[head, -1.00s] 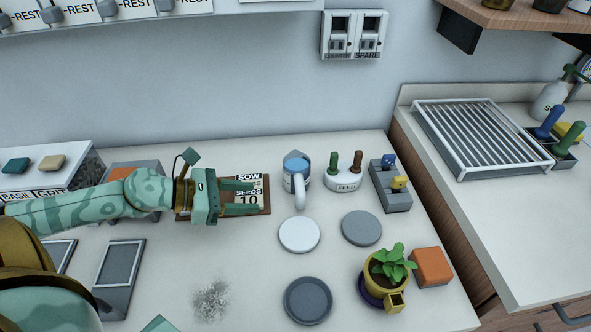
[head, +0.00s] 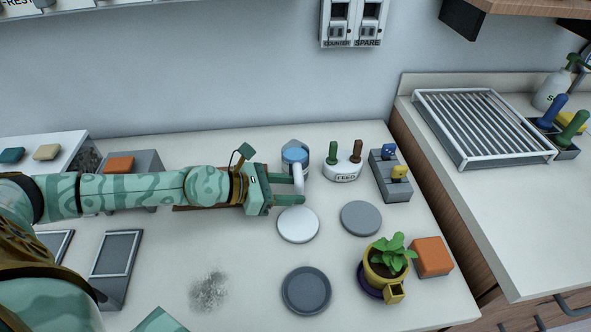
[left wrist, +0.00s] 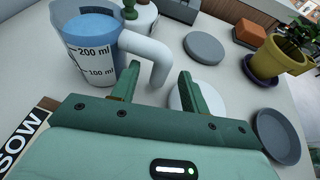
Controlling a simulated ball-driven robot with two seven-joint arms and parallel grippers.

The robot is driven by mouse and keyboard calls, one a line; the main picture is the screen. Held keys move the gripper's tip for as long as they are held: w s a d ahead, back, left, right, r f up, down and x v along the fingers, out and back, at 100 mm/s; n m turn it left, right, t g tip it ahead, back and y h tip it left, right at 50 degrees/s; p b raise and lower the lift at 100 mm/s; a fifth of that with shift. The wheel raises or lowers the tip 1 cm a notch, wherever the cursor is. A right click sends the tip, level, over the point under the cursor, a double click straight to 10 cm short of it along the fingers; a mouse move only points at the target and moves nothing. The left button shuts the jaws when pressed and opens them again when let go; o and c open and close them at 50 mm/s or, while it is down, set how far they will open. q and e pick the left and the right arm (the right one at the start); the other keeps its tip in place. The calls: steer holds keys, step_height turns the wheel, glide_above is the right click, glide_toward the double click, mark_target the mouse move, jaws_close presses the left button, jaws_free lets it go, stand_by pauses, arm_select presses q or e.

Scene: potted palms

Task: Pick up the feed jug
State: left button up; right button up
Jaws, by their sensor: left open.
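The feed jug (head: 295,156) is a clear measuring jug with blue liquid and a white handle, standing upright at the back of the counter. In the left wrist view the jug (left wrist: 88,50) shows 200 ml and 100 ml marks, and its handle (left wrist: 147,45) reaches toward the gap between my fingers. My left gripper (head: 292,189) is open at the jug's front, with its two fingers either side of the handle's lower part; it also shows in the left wrist view (left wrist: 158,82). I cannot tell whether either finger touches the handle. My right gripper is not in view.
A white FEED holder (head: 343,171) with green and brown handles stands right of the jug. A white disc (head: 298,226) lies just in front, a grey disc (head: 361,218) to its right. A potted plant (head: 386,262) and orange block (head: 432,256) stand front right.

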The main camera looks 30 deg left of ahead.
mark_target(307, 191)
arm_select(q)
steer(key=x, duration=0.5)
steer(key=shift+s+f+p, duration=0.1)
steer(key=shift+p, duration=0.2)
steer(key=shift+a, duration=0.1)
jaws_close()
